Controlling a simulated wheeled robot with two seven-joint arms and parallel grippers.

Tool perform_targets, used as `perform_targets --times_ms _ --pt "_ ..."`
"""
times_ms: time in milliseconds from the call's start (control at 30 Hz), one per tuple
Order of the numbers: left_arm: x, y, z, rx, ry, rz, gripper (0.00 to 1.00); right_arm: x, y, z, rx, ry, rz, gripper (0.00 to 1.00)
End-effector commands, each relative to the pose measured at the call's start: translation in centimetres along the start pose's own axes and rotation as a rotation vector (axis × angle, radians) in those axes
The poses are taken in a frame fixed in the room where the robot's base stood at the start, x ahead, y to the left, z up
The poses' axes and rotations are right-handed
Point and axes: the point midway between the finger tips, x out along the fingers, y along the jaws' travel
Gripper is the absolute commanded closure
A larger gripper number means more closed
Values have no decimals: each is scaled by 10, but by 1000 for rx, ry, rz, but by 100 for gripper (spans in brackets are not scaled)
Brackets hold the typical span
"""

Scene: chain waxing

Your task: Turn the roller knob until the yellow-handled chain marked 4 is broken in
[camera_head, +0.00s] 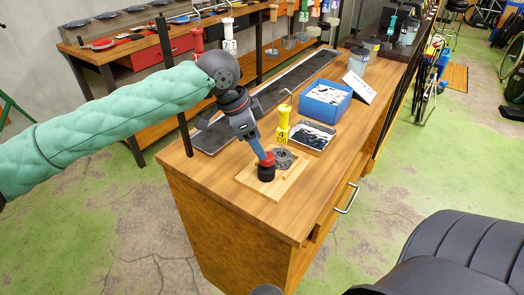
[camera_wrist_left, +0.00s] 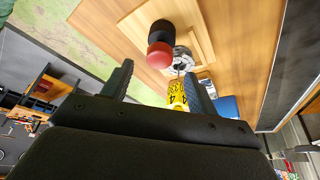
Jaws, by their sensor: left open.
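The roller knob, with a red cap and black body (camera_head: 266,174), stands at the near end of a wooden board (camera_head: 259,184). It also shows in the left wrist view (camera_wrist_left: 160,32), beyond my open fingers. Beside it is a grey metal roller part (camera_head: 286,160).
A blue bin (camera_head: 326,101) and a small tray of dark pieces (camera_head: 312,138) sit behind the board. A white sign (camera_head: 359,87) and a grey jar (camera_head: 358,62) stand farther back. A long dark strip (camera_head: 268,97) runs along the bench's left side. The front bench top is clear.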

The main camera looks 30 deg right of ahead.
Motion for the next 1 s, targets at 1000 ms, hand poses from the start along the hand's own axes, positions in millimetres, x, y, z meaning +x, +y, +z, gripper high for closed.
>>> perform_targets --times_ms 1000 --pt "-27 -6 4 -44 -23 -32 41 8 -5 0 -4 8 -13 39"
